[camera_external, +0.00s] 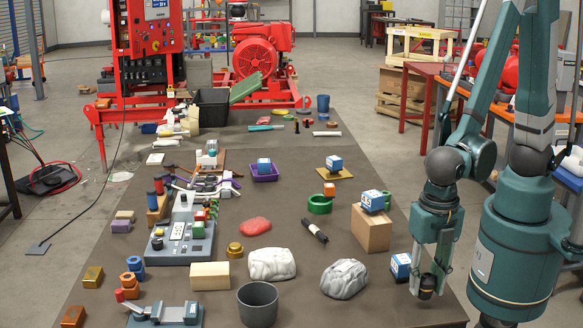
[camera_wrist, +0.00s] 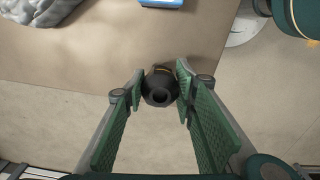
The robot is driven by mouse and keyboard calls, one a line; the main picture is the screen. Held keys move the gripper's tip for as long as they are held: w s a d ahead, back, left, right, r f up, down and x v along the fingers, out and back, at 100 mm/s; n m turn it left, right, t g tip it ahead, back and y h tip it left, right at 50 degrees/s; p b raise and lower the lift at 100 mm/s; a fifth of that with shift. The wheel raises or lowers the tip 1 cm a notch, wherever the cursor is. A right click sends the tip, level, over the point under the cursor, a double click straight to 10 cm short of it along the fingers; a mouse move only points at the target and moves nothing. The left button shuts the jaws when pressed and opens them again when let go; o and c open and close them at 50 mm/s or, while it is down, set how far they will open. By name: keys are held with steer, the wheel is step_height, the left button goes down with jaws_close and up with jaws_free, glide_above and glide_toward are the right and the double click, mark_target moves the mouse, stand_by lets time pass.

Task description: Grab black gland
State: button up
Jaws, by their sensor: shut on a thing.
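The black gland (camera_wrist: 160,87) is a small dark round piece with a hole in the end facing the wrist camera. My gripper (camera_wrist: 160,90) has its green-padded fingers shut on it, one on each side. In the external view my gripper (camera_external: 430,276) points down at the table's front right edge, with the dark gland (camera_external: 428,284) between its fingertips. Whether the gland touches the table or hangs just above it, I cannot tell.
A blue-and-white box (camera_external: 401,266) stands close left of my gripper. A grey rock-like lump (camera_external: 344,279), a cardboard box (camera_external: 371,228) and a dark grey cup (camera_external: 258,304) lie further left. The brown table (camera_external: 390,312) is bare near its front right corner.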

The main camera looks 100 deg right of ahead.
mark_target(427, 274)
steer(key=shift+r+p, duration=0.75)
steer(key=shift+r, duration=3.05)
